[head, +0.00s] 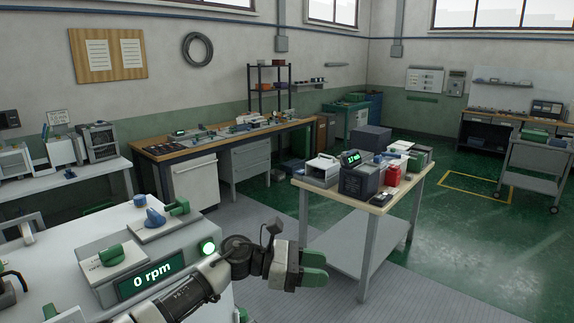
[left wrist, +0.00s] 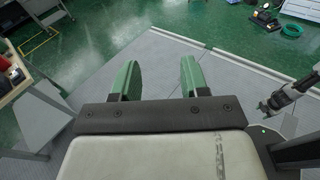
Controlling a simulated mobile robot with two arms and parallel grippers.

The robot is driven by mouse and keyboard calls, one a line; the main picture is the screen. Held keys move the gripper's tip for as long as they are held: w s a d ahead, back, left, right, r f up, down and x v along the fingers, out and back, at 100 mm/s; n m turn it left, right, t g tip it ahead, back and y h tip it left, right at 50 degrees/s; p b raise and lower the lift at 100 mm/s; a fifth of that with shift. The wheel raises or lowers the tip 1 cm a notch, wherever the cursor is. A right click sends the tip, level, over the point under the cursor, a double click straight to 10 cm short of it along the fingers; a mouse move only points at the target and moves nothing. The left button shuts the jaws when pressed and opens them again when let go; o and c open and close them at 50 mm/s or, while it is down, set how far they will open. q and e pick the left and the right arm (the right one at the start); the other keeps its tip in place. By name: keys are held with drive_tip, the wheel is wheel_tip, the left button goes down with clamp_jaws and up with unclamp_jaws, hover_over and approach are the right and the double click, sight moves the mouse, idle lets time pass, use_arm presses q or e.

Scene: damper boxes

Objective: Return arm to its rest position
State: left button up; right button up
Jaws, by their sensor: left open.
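My left gripper (head: 314,267) has green fingers and is held in the air in front of the grey machine, pointing right in the head view. In the left wrist view its two fingers (left wrist: 159,80) stand apart with only floor showing between them, so it is open and empty. The grey machine (head: 70,240) at the lower left has green and blue handles and a lit display (head: 152,276) reading 0 rpm. A grey and black jointed part at the right of the left wrist view may be my right arm; its fingers are not clear.
A wheelless side table (head: 376,205) with boxes and a meter stands ahead, right of the left gripper. A long workbench (head: 225,138) runs along the back wall. A grey cart (head: 535,160) stands at the right. Green floor (head: 490,245) at the right is clear.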

use_arm(q)
drive_tip(key=s+a+f+m+t+y, duration=0.5)
drive_tip(key=a+f+m+t+y, duration=0.25)
drive_tip(key=m, duration=0.75)
drive_tip(key=s+a+f+m+t+y, duration=0.4)
drive_tip(key=a+f+m+t+y, duration=0.35)
drive_tip(key=m, duration=0.85)
drive_tip(key=s+a+f+n+g, duration=0.2)
drive_tip(key=s+a+n+g, duration=0.2)
drive_tip(key=s, duration=0.5)
drive_tip(key=s+a+f+n+g+y, duration=0.1)
drive_tip(key=s+a+f+n+g, duration=0.2)
drive_tip(key=s, duration=0.5)
drive_tip(key=s+a+f+n+g, duration=0.2)
drive_tip(key=s+a+n+g, duration=0.25)
drive_tip(key=s, duration=0.45)
wheel_tip(320, 180, down, 31)
drive_tip(key=s+b, duration=0.1)
drive_tip(key=b, duration=0.3)
drive_tip(key=s+a+f+g+b, duration=0.2)
drive_tip(key=s+a+f, duration=0.1)
drive_tip(key=s+f, duration=1.3)
drive_tip(key=shift+f+b, duration=0.3)
drive_tip(key=shift+f, duration=0.35)
